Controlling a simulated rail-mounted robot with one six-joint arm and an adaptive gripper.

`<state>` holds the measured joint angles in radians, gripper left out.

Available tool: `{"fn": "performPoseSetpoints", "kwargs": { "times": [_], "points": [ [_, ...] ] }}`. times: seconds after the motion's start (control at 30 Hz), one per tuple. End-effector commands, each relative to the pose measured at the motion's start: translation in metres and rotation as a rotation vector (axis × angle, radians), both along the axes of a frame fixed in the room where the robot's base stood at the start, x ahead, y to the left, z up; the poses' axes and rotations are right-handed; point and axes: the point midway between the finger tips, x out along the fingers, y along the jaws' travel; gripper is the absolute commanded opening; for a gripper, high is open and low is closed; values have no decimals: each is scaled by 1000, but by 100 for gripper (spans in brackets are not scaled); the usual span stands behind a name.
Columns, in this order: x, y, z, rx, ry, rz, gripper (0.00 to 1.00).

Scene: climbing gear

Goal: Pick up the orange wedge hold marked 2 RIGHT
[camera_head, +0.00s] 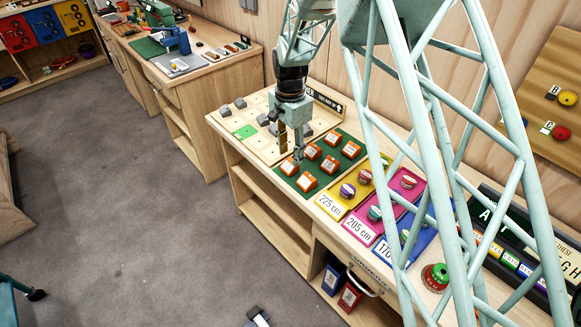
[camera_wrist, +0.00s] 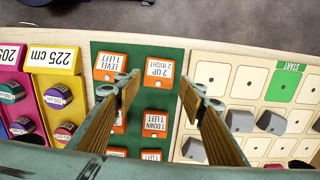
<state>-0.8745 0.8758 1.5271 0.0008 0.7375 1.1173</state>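Several orange wedge holds with white labels sit on a green mat (camera_wrist: 136,52). In the wrist view, one hold (camera_wrist: 160,71) at the upper right of the mat appears to read "2 UP 2 RIGHT". It lies beyond and between my fingertips. In the head view it appears to be the front-left hold (camera_head: 289,166). A hold reading "LEVEL 1 LEFT" (camera_wrist: 109,66) is beside it; another reading "1 DOWN 1 LEFT" (camera_wrist: 155,122) is nearer the wrist. My gripper (camera_wrist: 163,90) is open and empty, pointing down above the mat; it also shows in the head view (camera_head: 293,150). My fingers partly hide other holds.
A pale grid board (camera_head: 262,148) with grey blocks and a green START square adjoins the mat on the left. Yellow (camera_head: 344,207), magenta (camera_head: 385,240) and blue trays with round holds stand on the right. The bench's front edge is close to the mat.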

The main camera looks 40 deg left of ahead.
Motion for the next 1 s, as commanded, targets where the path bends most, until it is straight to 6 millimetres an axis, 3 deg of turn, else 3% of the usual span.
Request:
{"fn": "performPoseSetpoints", "kwargs": {
  "times": [0.5, 1.0],
  "points": [
    [-1, -2, -46, 0, 0, 0, 38],
    [-1, -2, -49, 0, 0, 0, 38]
  ]
}}
